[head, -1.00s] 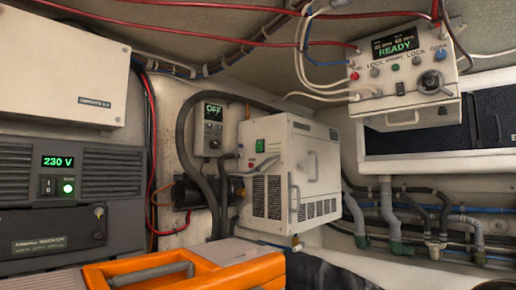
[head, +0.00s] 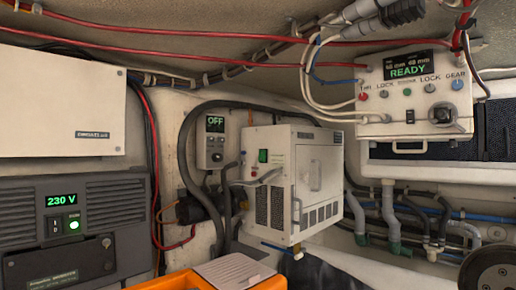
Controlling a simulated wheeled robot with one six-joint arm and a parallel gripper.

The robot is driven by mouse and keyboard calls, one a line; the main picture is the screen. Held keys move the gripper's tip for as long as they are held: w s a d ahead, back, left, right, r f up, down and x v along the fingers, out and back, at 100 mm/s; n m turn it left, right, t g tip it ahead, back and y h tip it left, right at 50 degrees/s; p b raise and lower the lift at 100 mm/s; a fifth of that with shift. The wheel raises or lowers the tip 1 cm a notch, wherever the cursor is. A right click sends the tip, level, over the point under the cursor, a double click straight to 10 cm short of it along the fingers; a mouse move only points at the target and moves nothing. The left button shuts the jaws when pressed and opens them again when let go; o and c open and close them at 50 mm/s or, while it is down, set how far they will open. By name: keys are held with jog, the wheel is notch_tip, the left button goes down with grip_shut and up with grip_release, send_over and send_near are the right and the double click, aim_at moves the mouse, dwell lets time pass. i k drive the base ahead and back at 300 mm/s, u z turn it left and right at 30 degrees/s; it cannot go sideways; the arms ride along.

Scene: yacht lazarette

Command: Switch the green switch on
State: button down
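The green switch (head: 263,155) is a small green rocker on the upper left of the front face of a white metal unit (head: 320,170). It is small, and I cannot tell its rocker position. A grey control panel (head: 214,140) on the wall to its left shows "OFF" in green. A pale lever-like fitting (head: 262,177) sits just below the switch. My gripper is not in this view.
Orange case (head: 172,284) at bottom centre. Dark hoses (head: 190,165) run left of the white unit. The READY control box (head: 415,95) is at upper right, the 230 V unit (head: 60,220) at left. A dark round part (head: 490,268) shows at bottom right.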

aim_at(262, 153)
jog(key=z, duration=1.05)
jog(key=i, duration=1.15)
jog(key=u, duration=2.85)
